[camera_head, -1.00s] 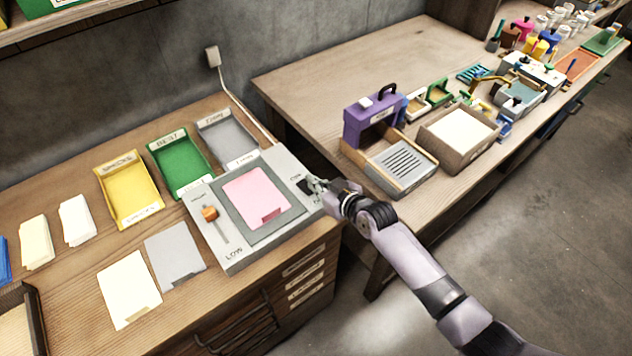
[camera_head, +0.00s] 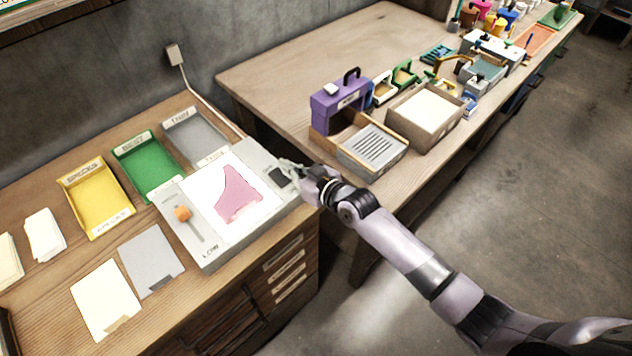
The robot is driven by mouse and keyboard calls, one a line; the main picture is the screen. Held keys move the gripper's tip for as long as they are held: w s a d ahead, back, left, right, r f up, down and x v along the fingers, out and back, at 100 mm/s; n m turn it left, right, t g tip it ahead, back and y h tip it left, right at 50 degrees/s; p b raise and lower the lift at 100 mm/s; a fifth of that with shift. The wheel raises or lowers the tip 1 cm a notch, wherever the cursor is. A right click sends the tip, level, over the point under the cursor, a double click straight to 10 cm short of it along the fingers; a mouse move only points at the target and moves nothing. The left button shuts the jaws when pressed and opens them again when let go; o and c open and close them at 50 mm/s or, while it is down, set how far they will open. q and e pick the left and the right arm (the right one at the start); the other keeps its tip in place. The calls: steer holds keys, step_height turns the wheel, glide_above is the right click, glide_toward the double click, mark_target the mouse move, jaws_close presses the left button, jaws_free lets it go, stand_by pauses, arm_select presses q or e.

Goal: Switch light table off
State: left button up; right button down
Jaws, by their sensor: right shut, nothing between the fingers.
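The light table (camera_head: 235,243) is a pale grey box on the left bench. Its panel (camera_head: 203,191) glows bright white, with an irregular pink shape (camera_head: 238,196) on it. A dark switch (camera_head: 279,179) sits on the right side of its top. An orange slider knob (camera_head: 183,213) is on the left side, near the word LOW. My right gripper (camera_head: 287,167) is shut and empty, at the switch's far right edge. Whether it touches the switch cannot be told. My left gripper is not in view.
Yellow (camera_head: 97,197), green (camera_head: 148,166) and grey (camera_head: 197,137) trays stand behind and left of the light table. A cord runs to the wall socket.

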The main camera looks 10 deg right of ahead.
steer(key=s+d+b, duration=0.2)
steer(key=s+d, duration=0.4)
steer(key=s, duration=0.2)
steer(key=shift+r, duration=0.45)
steer(key=shift+s, duration=0.15)
